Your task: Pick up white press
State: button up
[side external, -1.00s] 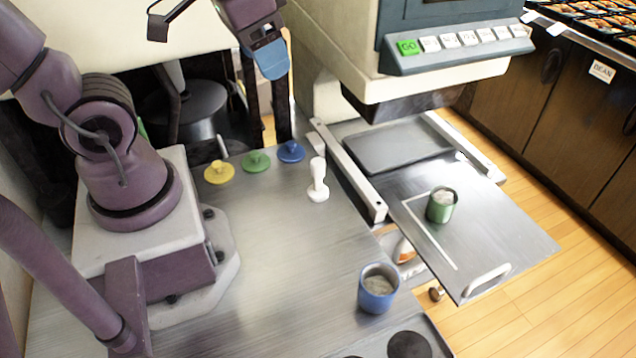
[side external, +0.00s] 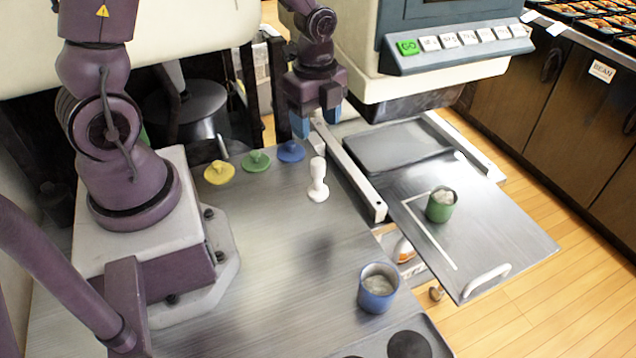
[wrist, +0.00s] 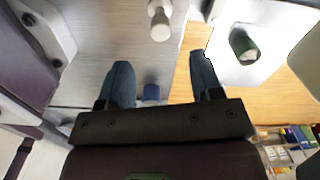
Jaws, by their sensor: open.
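The white press (side external: 318,182) stands upright on the steel counter, to the right of the blue lid (side external: 291,151). It has a round knob top and a wider foot. My gripper (side external: 317,124), with blue fingers, points down behind and above the press in the side view, apart from it. The fingers are spread with nothing between them.
Yellow (side external: 219,172) and green (side external: 256,161) lids lie left of the blue one. A blue cup (side external: 378,288) stands at the front. A green cup (side external: 440,205) stands on the pulled-out tray (side external: 510,235). A rail (side external: 352,175) and the machine (side external: 440,65) flank the press's right side.

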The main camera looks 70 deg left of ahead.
aim_at(318, 160)
notch_tip(318, 160, down, 5)
jog(key=shift+f, duration=0.1)
jog(key=shift+d+f, duration=0.15)
jog(key=shift+f, duration=1.2)
jog(key=shift+d+f, duration=0.15)
jog(key=shift+f, duration=1.2)
jog(key=c, duration=1.1)
